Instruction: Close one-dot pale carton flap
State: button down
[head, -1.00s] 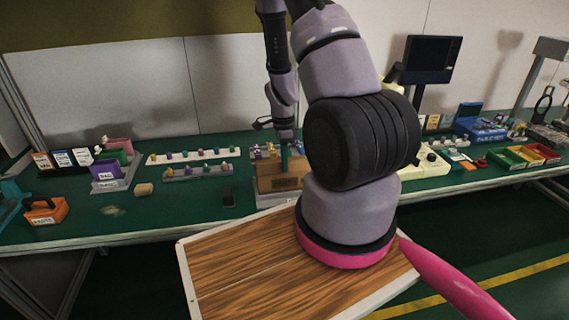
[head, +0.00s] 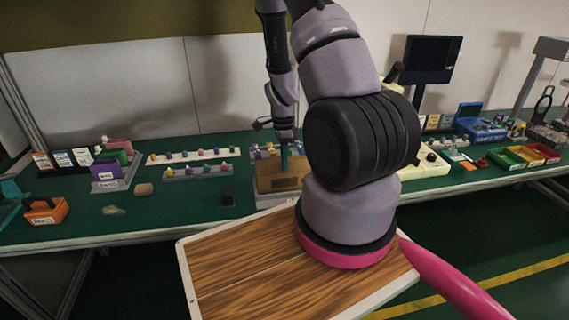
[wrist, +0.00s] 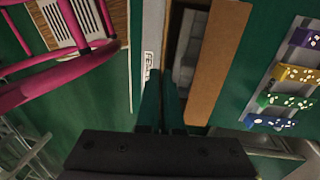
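The carton (head: 279,183) stands near the front edge of the green bench in the head view, partly behind my arm, with a brown outer face. In the wrist view its top is at least partly open: a brown flap or panel (wrist: 221,55) runs along the right of a dark opening with grey contents (wrist: 190,48). A pale strip with a printed label (wrist: 150,60) lies left of the opening. I cannot make out a dot mark. My gripper (wrist: 162,80) has its two teal fingers close together, over the opening's left edge. Contact is unclear. It also shows above the carton (head: 284,158).
An orange bin (head: 46,211) sits at far left. A pale machine (head: 430,165) and coloured trays (head: 525,156) are at right. Pink tubing (wrist: 60,70) crosses the wrist view's left.

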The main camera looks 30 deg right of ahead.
jog(key=shift+w, duration=0.1)
dwell(0.6)
jog(key=g, duration=0.1)
jog(key=w+g+y, duration=0.1)
jog(key=g, duration=0.3)
jog(key=shift+w+d+f+y, duration=0.25)
jog(key=shift+d+f+y, duration=0.05)
jog(key=shift+f, duration=0.1)
jog(key=g, duration=0.3)
jog(key=w+f+g+y, duration=0.1)
jog(key=shift+g, duration=0.4)
jog(key=c, duration=1.1)
grip_release()
jog(key=shift+o, duration=0.2)
jog(key=shift+r, duration=0.1)
